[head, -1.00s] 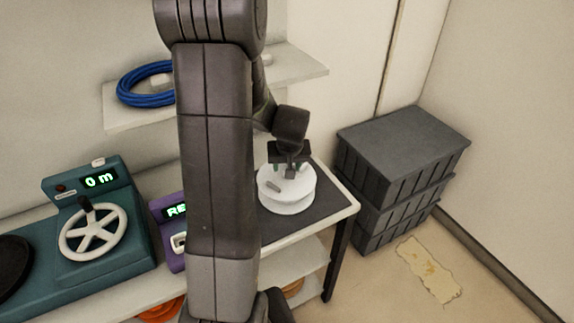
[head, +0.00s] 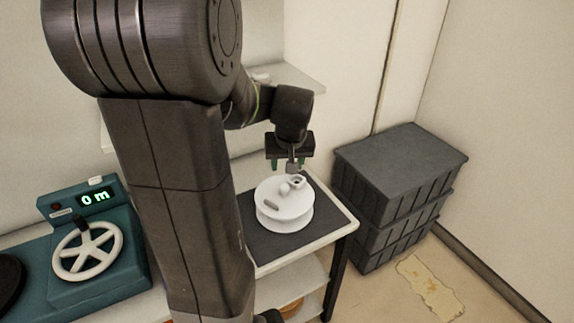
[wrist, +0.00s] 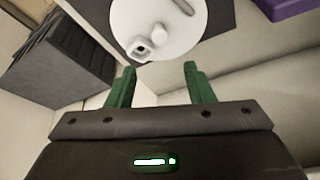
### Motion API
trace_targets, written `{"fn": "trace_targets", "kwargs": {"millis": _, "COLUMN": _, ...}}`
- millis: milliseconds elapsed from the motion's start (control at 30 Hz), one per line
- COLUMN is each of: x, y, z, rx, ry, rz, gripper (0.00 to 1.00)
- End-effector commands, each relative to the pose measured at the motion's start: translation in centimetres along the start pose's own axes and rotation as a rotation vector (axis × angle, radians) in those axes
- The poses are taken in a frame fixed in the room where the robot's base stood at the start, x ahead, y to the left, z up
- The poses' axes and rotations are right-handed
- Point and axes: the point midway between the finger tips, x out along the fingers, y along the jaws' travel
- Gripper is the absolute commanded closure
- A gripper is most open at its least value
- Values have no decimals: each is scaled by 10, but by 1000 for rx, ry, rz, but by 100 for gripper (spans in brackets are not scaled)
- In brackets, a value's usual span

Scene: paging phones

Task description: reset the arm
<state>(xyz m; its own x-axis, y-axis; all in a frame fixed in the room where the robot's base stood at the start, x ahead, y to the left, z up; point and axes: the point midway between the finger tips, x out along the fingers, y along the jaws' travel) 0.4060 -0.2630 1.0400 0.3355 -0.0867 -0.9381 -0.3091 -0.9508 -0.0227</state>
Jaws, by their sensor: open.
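My arm (head: 175,190) fills the left-centre of the head view and hides part of the bench behind it. My gripper (head: 289,163) hangs over the right end of the bench, just behind and above a white spool (head: 285,212). In the wrist view my gripper (wrist: 158,85) shows two green fingers spread apart with nothing between them. The white spool (wrist: 185,40) lies beyond the fingertips there, apart from them. A small white fitting with a square opening (wrist: 141,48) sits on its top.
The spool stands on a dark mat (head: 262,243) on the bench. Dark stacked crates (head: 395,175) stand to the right. A teal machine with a white handwheel (head: 88,250) reads "0 m" at left. A purple object (wrist: 290,8) shows in the wrist view. A torn patch (head: 430,285) lies on the floor.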

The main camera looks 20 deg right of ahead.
Motion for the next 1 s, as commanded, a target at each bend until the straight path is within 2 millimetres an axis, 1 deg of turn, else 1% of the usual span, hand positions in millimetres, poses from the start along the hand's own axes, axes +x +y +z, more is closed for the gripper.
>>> {"fn": "trace_targets", "kwargs": {"millis": 233, "x": 1, "y": 0, "z": 0, "rx": 0, "ry": 0, "rz": 0, "gripper": 52}}
{"fn": "trace_targets", "kwargs": {"millis": 367, "x": 7, "y": 0, "z": 0, "rx": 0, "ry": -1, "rz": 0, "gripper": 52}}
{"fn": "trace_targets", "kwargs": {"millis": 467, "x": 19, "y": 0, "z": 0, "rx": 0, "ry": -3, "rz": -1, "gripper": 52}}
{"fn": "trace_targets", "kwargs": {"millis": 1000, "x": 100, "y": 0, "z": 0, "rx": -1, "ry": -3, "rz": -1, "gripper": 52}}
